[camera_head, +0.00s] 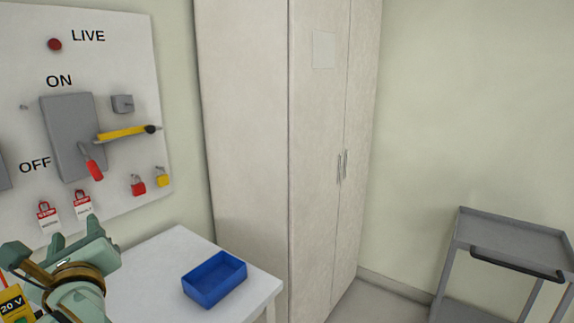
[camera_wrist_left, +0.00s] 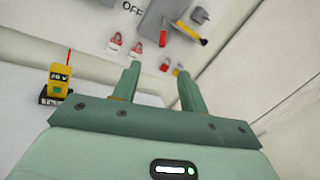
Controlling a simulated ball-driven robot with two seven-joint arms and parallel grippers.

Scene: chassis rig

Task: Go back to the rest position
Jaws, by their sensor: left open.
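My left gripper (camera_head: 75,235) is open at the lower left of the head view, in front of the wall panel and beside the white table. Nothing shows between its fingers in the left wrist view (camera_wrist_left: 159,72). The white panel (camera_head: 120,60) carries a grey switch box (camera_head: 65,120) whose red-handled lever (camera_head: 95,170) points down, near the OFF label. My right gripper is not in view.
The white table (camera_head: 160,265) holds a blue bin (camera_head: 215,279), which looks empty. Red tags, padlocks and a yellow tool (camera_head: 122,133) hang on the panel. A tall cabinet (camera_head: 245,120) and grey cart (camera_head: 510,235) stand right.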

